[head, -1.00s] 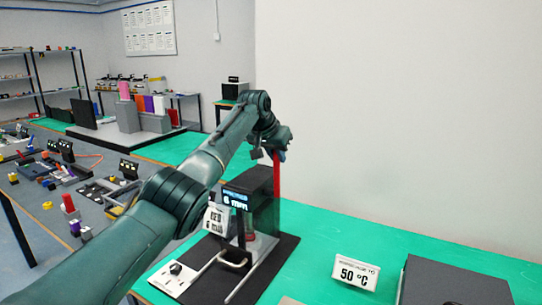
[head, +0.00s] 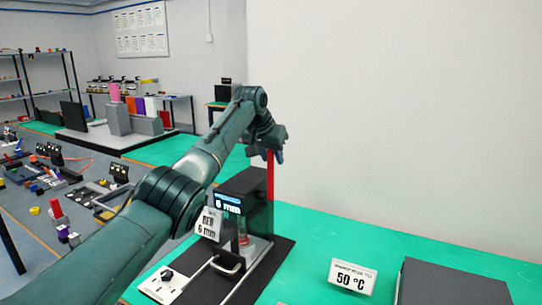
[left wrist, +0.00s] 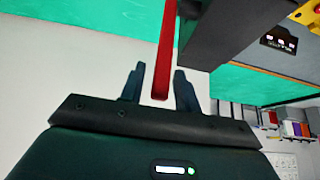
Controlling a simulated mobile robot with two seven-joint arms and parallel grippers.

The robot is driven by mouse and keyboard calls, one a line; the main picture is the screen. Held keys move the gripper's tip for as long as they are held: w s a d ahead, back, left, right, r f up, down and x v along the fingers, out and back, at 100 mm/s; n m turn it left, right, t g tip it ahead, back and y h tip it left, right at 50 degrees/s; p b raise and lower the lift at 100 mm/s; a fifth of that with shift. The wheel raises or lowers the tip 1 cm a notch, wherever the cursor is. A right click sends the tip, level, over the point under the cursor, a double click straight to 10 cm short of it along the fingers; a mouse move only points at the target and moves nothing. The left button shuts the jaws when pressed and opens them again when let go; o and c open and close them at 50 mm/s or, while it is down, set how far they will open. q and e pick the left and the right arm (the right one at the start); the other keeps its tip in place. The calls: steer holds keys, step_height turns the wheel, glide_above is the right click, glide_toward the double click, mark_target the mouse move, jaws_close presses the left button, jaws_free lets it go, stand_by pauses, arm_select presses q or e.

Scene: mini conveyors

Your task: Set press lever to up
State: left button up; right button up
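The press (head: 262,205) is a black box with a lit display reading 6 mm, standing on a dark mat on the green bench. Its red lever (head: 270,180) stands upright at the press's right side; its top end is at my left gripper (head: 270,153). In the left wrist view the lever (left wrist: 164,50) reaches in between the two fingers of my left gripper (left wrist: 160,82). The fingers are apart, with a gap to the lever on each side. My right gripper is not in view.
A sign reading 50 °C (head: 352,277) and a dark grey box (head: 452,283) stand on the bench (head: 320,235) at the right. A handle (head: 229,263) and a small white switch panel (head: 163,284) lie in front of the press. A white wall rises behind.

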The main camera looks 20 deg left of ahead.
arm_select(q)
steer(key=shift+o, duration=0.5)
steer(key=shift+s+r, duration=0.2)
steer(key=shift+r, duration=0.05)
steer(key=b+v, duration=0.3)
steer(key=v, duration=0.9)
steer(key=shift+s+r, duration=0.2)
steer(key=shift+r, duration=0.05)
steer(key=shift+a, duration=0.1)
